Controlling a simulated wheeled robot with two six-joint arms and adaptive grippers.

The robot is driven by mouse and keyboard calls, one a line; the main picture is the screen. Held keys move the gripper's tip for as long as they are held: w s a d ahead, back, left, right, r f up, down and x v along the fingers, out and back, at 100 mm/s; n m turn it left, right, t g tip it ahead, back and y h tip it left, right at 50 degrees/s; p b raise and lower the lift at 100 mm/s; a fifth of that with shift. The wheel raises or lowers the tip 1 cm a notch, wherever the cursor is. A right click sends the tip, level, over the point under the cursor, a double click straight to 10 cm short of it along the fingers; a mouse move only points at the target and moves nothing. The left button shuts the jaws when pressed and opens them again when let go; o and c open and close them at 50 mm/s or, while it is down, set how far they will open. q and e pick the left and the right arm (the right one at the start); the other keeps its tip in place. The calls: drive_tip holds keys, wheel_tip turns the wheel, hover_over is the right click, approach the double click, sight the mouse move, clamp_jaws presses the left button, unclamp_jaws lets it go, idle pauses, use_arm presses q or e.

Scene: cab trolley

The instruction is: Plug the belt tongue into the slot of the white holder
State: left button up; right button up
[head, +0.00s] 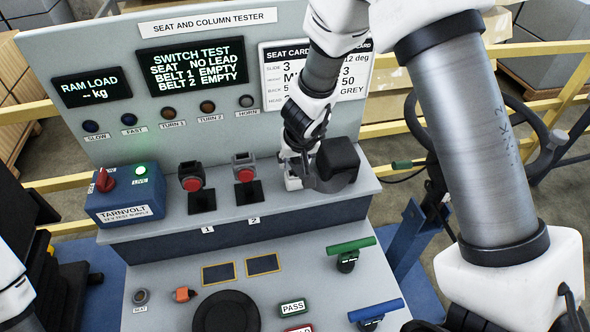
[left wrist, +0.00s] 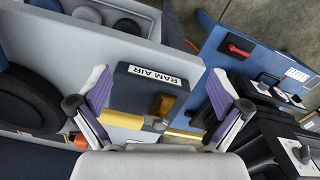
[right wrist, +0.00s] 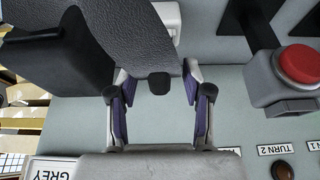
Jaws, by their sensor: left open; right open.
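My right gripper (head: 312,180) is low over the right end of the console's shelf, beside a black bulky object (head: 340,158). In the right wrist view the open fingers (right wrist: 160,88) are on either side of the lower tip of a black, leather-textured piece (right wrist: 110,40); whether they touch it I cannot tell. A white block, apparently the holder (head: 292,180), shows partly just left of the gripper; a white piece also shows in the right wrist view (right wrist: 169,18). I cannot make out the belt tongue or the slot. My left gripper (left wrist: 160,100) is open, over a dark RAM AIR box (left wrist: 150,85).
Two buckles with red buttons, belt 1 (head: 190,180) and belt 2 (head: 244,172), stand on the shelf. The screen (head: 192,66) reads both belts EMPTY. A blue supply box (head: 125,198) is at the left. Green (head: 351,246) and blue (head: 376,310) handles are at the front right.

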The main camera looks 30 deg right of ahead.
use_arm(q)
drive_tip(key=shift+w+f, duration=0.1)
drive_tip(key=shift+f, duration=0.05)
use_arm(e)
drive_tip(key=shift+w+f, duration=0.25)
drive_tip(key=shift+f, duration=0.1)
drive_tip(key=shift+s+r, duration=0.25)
drive_tip(key=shift+s, duration=0.1)
drive_tip(key=c, duration=0.4)
drive_tip(key=shift+w, duration=0.1)
clamp_jaws()
use_arm(q)
drive_tip(key=shift+s, duration=0.2)
drive_tip(key=shift+r, duration=0.2)
